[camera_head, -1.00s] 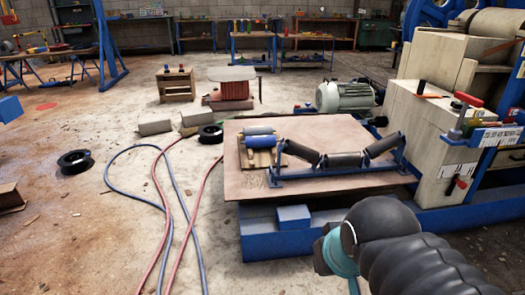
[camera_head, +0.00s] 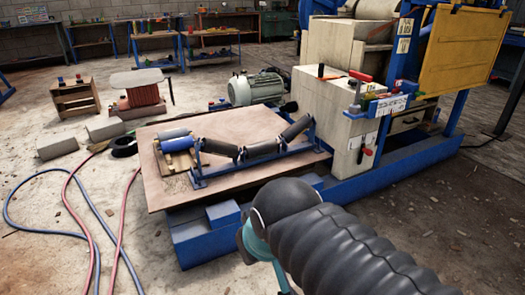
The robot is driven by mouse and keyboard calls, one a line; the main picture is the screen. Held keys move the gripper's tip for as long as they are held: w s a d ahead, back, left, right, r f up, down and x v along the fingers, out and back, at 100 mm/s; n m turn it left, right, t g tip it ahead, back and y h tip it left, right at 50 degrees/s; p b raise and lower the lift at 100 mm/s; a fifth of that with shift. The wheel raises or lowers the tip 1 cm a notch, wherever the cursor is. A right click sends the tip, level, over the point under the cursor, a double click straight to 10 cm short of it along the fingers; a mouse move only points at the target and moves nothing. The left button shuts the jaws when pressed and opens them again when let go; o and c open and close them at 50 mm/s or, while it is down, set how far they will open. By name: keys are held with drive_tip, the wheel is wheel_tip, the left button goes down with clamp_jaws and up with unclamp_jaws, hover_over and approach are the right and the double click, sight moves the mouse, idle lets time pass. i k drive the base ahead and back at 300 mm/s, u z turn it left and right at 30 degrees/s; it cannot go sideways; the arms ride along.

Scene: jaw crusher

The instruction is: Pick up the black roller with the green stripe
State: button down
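Three black rollers sit in a blue bracket frame (camera_head: 199,183) on a brown board: a tilted left roller (camera_head: 218,149), a flat middle roller (camera_head: 262,149) and a tilted right roller (camera_head: 297,128). I cannot make out a green stripe on any of them. Two blue-grey rollers, one in front of the other (camera_head: 177,145), lie on a small wooden pallet left of the frame. My arm, in a black ribbed sleeve, shows at the lower right, in front of the board.
The brown board (camera_head: 160,192) rests on a blue steel base. The pale crusher body (camera_head: 325,105) with red-handled tools stands right of it, and a grey motor (camera_head: 255,88) behind. Red and blue hoses (camera_head: 75,225) cross the floor at left. Open floor shows at the lower right.

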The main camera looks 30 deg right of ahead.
sight(266, 147)
drive_tip(key=z, duration=1.4)
drive_tip(key=i, duration=1.9)
drive_tip(key=u, duration=1.4)
